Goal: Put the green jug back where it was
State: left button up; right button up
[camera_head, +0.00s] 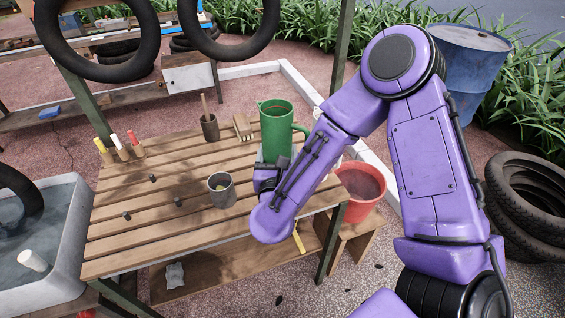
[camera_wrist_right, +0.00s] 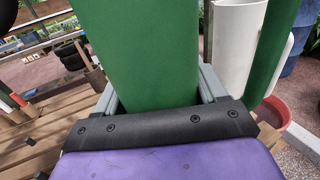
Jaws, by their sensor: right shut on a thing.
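The green jug (camera_head: 276,130) is upright at the right part of the slatted wooden table (camera_head: 165,215), its handle pointing right in the head view. My right gripper (camera_head: 270,170) is shut on the jug's body, with a finger on each side. In the right wrist view the jug (camera_wrist_right: 150,50) fills the middle between the fingers. The jug's base is hidden behind my gripper, so I cannot tell whether it touches the table. My left gripper is not in view.
A white vessel (camera_wrist_right: 238,45) stands just beyond the jug. A grey cup (camera_head: 222,192), a brown pot (camera_head: 210,128) and a brush (camera_head: 242,127) are on the table. A red bucket (camera_head: 360,205) is right of it, a water basin (camera_head: 50,250) left. The table's front left is mostly clear.

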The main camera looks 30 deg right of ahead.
jog(key=w+d+f, duration=0.1)
jog(key=f, duration=0.2)
jog(key=w+d+f, duration=0.2)
jog(key=f, duration=0.1)
jog(key=w+d+f+p, duration=0.1)
jog(key=f, duration=0.2)
jog(key=shift+w+d+f, duration=0.15)
jog(key=shift+f, duration=0.1)
